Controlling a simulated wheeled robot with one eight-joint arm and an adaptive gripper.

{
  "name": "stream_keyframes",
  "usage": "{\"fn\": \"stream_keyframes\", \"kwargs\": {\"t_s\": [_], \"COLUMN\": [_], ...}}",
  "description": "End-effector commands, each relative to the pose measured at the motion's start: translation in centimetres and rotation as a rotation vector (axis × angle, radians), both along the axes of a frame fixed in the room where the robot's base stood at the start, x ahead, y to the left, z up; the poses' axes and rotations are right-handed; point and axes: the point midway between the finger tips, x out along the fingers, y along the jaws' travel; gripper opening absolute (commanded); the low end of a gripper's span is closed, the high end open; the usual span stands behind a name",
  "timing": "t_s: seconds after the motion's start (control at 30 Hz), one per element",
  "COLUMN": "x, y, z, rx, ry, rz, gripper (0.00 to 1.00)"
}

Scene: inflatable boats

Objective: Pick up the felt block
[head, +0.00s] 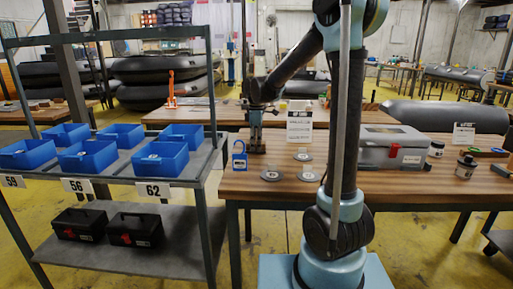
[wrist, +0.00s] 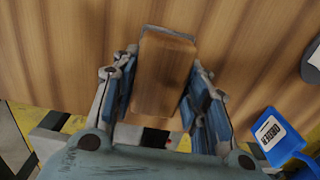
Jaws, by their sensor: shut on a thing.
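The felt block (wrist: 165,70) is a brown, box-shaped piece with a paler edge at its far end, in the middle of the wrist view. My gripper (wrist: 160,88) is shut on it, with one finger along each long side. In the head view my gripper (head: 256,139) points down at the left end of the wooden table (head: 400,180). The block is hard to make out there, and I cannot tell whether it touches the tabletop.
A blue padlock (head: 239,157) stands just left of my gripper; it also shows in the wrist view (wrist: 272,137). Grey discs (head: 303,156), a sign (head: 300,124) and a grey toolbox (head: 385,148) are to the right. A shelf with blue bins (head: 160,158) stands left.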

Motion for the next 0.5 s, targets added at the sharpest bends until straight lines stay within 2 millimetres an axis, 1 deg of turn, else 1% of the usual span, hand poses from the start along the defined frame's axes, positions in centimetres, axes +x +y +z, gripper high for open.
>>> {"fn": "stream_keyframes", "kwargs": {"t_s": [0.17,0.27,0.5], "x": [0.0,0.0,0.0], "y": [0.0,0.0,0.0], "z": [1.2,2.7,6.9], "rx": [0.000,0.000,0.000], "ry": [0.000,0.000,0.000], "rz": [0.000,0.001,0.001], "gripper": [0.16,0.16,0.16]}}
